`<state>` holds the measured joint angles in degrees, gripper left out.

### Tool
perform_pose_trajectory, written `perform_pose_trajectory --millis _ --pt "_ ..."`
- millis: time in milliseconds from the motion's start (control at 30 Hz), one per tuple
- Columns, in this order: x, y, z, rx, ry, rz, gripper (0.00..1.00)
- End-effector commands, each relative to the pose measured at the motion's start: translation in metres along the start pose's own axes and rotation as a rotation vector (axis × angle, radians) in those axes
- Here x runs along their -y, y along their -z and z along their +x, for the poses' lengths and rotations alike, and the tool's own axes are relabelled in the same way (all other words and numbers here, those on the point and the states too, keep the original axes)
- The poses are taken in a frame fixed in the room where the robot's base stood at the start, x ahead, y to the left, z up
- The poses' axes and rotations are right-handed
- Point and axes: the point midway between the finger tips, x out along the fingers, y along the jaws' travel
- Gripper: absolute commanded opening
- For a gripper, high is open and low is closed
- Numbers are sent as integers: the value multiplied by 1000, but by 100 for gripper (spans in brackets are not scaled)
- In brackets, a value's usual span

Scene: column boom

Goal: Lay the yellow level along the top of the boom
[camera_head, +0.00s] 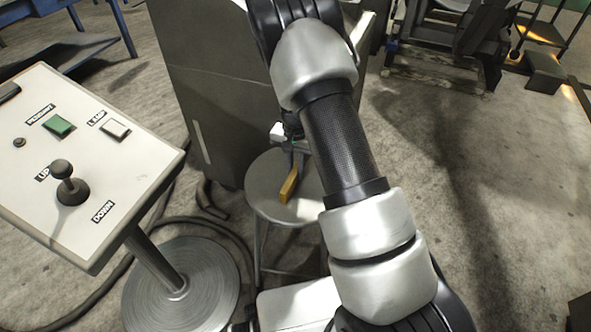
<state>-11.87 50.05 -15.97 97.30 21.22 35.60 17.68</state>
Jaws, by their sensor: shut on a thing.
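The yellow level (289,185) is a small bar seen over the round grey top of a stool (262,190). My gripper (298,163) is shut on the level near its upper end in the picture. I cannot tell whether the level touches the stool top or hangs just above it. My arm hides the right side of the stool and part of the gripper. I cannot make out the boom in this view.
A control panel (95,160) with a joystick (70,188), marked UP and DOWN, stands on a round-based post at left. A grey cabinet (200,85) stands behind the stool. Cables (213,203) lie on the floor. Open floor (480,220) lies at right.

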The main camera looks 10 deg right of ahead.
Motion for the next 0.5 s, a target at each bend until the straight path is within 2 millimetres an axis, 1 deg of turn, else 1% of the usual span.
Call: perform_pose_trajectory --millis 67,200,233,300,333,500 --pt "0 0 -1 -1 0 0 0" --pt "0 0 4 0 0 0 0" --pt "0 0 3 0 0 0 22" --pt "0 0 3 1 0 0 34" --pt "0 0 3 1 0 0 36" --pt "0 0 3 1 0 0 36"
